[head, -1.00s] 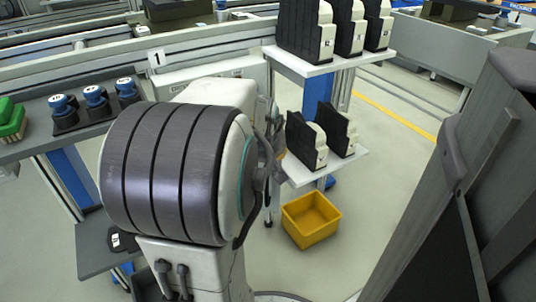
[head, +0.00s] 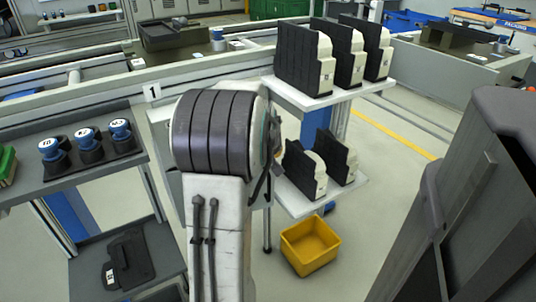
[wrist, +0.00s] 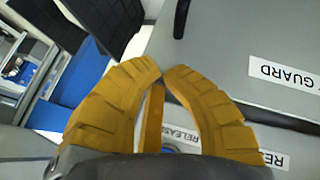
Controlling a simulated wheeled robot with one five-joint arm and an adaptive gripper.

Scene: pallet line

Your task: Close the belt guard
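In the wrist view, the belt guard (wrist: 225,45) is a smooth grey panel with a white label reading "GUARD". A dark gap runs along its lower edge. Below it lies a grey surface with labels partly reading "RELEASE", and a bit of blue shows behind my fingers. My gripper (wrist: 164,74) has ridged orange-yellow fingers whose tips come together by the left part of the panel. I see nothing held between the tips, and cannot tell whether they touch the panel. In the head view, my arm hides the gripper and most of the guard area.
A two-level white shelf (head: 345,92) with black-and-white cartridges stands right of my arm. A yellow bin (head: 310,245) sits on the floor below. A rack with blue-topped items (head: 88,148) stands at left.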

